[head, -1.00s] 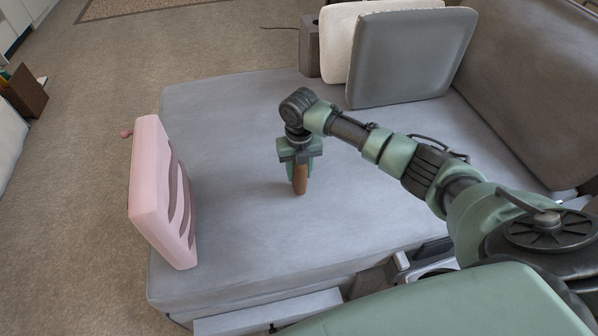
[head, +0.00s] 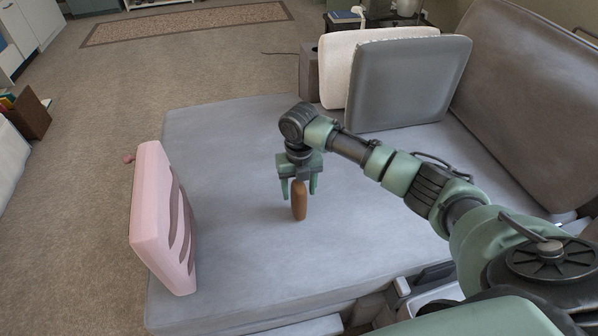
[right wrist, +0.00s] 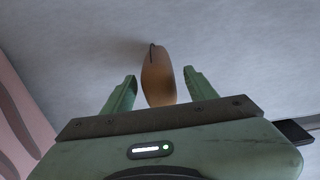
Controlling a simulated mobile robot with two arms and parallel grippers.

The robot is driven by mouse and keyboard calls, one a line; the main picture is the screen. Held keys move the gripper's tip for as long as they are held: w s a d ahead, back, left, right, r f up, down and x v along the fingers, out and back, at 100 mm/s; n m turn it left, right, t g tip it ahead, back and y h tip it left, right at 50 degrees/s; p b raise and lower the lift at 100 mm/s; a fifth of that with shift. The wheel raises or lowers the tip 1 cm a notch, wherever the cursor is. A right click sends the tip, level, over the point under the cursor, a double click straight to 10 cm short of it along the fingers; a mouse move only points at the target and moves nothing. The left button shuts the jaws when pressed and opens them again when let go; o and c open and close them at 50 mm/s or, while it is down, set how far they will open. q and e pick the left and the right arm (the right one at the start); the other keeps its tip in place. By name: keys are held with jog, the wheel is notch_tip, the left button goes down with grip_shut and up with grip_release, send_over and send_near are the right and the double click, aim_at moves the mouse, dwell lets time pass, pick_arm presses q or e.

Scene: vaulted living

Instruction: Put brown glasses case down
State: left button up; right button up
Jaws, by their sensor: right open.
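The brown glasses case (head: 299,203) stands upright on the grey sofa seat (head: 235,235), near its middle. My right gripper (head: 299,188) is open just above and around the top of the case, with one finger on each side. In the right wrist view the case (right wrist: 158,78) is between the two spread fingers of the right gripper (right wrist: 157,88), with a gap on both sides. The lower end of the case meets the seat. My left gripper is not in view.
A pink cushion (head: 152,215) stands at the seat's left edge. A grey cushion (head: 408,82) and a white cushion (head: 336,68) lean at the back. The sofa backrest (head: 530,90) rises at the right. The seat around the case is clear.

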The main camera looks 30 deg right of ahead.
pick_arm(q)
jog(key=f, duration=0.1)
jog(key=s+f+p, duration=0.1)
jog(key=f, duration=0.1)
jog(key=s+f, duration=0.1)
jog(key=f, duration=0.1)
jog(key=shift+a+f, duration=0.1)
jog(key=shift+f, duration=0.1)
pick_arm(e)
notch_tip(320, 180, up, 8)
jog(key=shift+r, duration=0.25)
